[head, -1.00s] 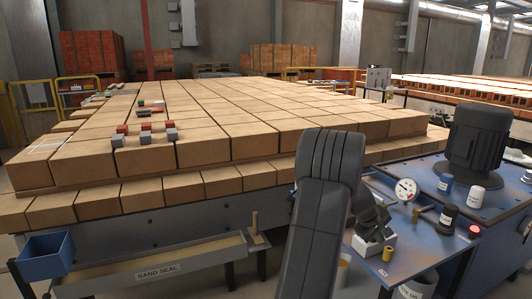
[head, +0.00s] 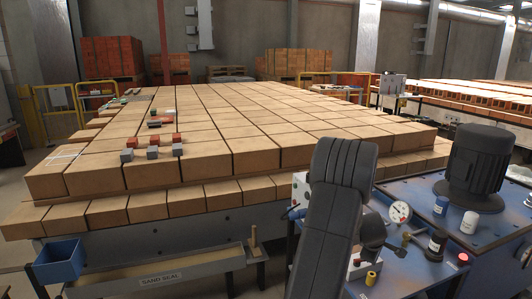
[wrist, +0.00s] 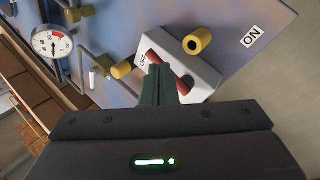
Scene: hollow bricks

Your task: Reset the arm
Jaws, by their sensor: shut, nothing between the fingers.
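My gripper's dark green fingers (wrist: 158,84) are shut with nothing between them in the wrist view. They overlap the white switch box (wrist: 207,77), which has a red rocker and an "OFF" label. Whether they touch it, I cannot tell. The fingertips are not clear there.
A pressure gauge (head: 400,212), a yellow knob (head: 371,278), small bottles (head: 436,245) and a dark motor (head: 478,160) crowd the blue bench. The large brick stack (head: 230,150) fills the left and middle, with small grey and red blocks on top. A blue bin (head: 58,262) hangs at front left.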

